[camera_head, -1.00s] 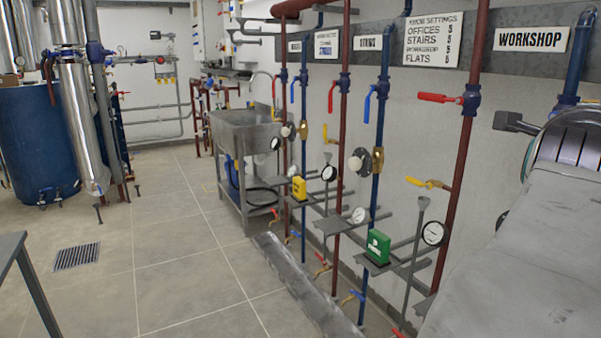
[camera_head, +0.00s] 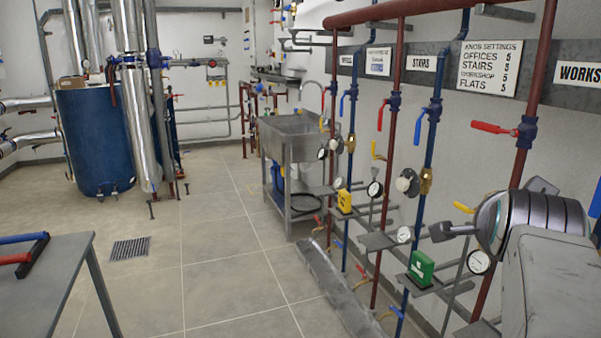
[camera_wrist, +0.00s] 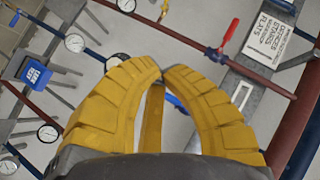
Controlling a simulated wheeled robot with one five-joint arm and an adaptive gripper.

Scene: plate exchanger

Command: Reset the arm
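My gripper (camera_wrist: 162,72) shows in the wrist view with curved yellow fingers. Their tips meet or nearly meet, and a narrow yellow strip stands between them; I see nothing held. Behind the fingers are pipes, gauges and a red-handled valve (camera_wrist: 228,37), apart from the gripper as far as I can tell. In the head view my grey arm (camera_head: 550,280) is folded at the lower right, beside the pipe wall. The gripper itself cannot be made out there.
Vertical red and blue pipes with valves and gauges (camera_head: 479,262) line the right wall. A green box (camera_head: 421,268) sits on a bracket. A sink (camera_head: 292,140) stands farther back, a blue tank (camera_head: 97,140) at the left. A table (camera_head: 50,270) is at lower left. Open floor lies between.

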